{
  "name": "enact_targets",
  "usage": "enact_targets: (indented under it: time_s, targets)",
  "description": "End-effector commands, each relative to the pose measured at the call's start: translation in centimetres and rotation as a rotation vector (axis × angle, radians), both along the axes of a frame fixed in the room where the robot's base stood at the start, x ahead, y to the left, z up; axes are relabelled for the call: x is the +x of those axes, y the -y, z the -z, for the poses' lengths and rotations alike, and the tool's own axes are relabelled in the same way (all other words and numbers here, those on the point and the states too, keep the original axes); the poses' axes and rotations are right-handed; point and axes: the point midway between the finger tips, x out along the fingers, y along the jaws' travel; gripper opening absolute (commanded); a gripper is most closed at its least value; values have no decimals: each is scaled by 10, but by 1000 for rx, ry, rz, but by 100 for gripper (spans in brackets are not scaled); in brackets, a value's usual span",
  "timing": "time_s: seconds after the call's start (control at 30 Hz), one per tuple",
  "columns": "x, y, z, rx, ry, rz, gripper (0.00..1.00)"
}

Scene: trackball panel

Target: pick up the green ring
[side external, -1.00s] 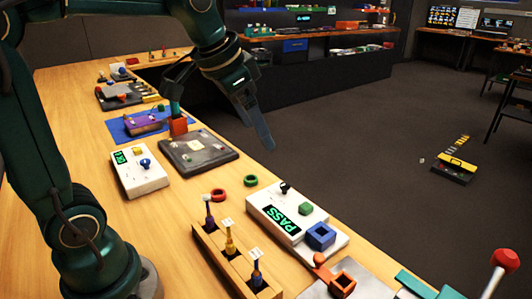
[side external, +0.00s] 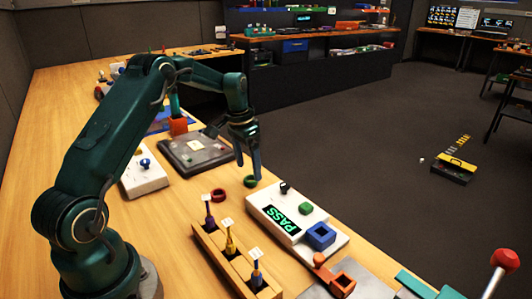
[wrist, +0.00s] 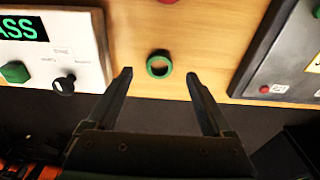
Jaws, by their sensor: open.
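The green ring (side external: 250,182) lies flat on the wooden table near its right edge, just beyond the white PASS panel. In the wrist view the green ring (wrist: 159,65) shows whole, ahead of the fingertips and roughly centred between them. My gripper (side external: 249,172) points down close to the ring in the side view, and its height above the table is hard to judge. In the wrist view my gripper (wrist: 158,73) has its two dark fingers spread wide, with nothing between them.
A red ring (side external: 220,195) lies left of the green one. The white PASS panel (side external: 270,200), with a knob and green button, stands nearer. A dark panel (side external: 196,153) lies on the far side. A wooden rack (side external: 213,238) holds tagged pegs. The table edge is close.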

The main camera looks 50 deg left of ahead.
Motion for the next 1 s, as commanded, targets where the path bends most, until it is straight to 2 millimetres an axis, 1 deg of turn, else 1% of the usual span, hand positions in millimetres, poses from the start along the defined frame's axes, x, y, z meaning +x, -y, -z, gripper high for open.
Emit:
enact_targets:
  time_s: [0.03, 0.1, 0.23, 0.33, 0.53, 0.57, 0.6, 0.67, 0.7, 0.77, 0.8, 1.0]
  targets:
    - [0, 1, 8, -2, -4, 1, 85]
    - [2, 1, 16, -1, -3, 1, 85]
    - [3, 1, 27, 0, -1, 1, 85]
    - [4, 1, 30, 0, 0, 1, 85]
    - [4, 1, 30, 1, 1, 1, 85]
    - [4, 1, 30, 1, 1, 1, 81]
    - [4, 1, 30, 1, 1, 1, 66]
    - [4, 1, 30, 1, 1, 1, 43]
    - [4, 1, 30, 1, 1, 1, 28]
    - [4, 1, 30, 1, 1, 1, 5]
    - [4, 1, 30, 1, 1, 1, 0]
    - [4, 1, 30, 1, 1, 1, 0]
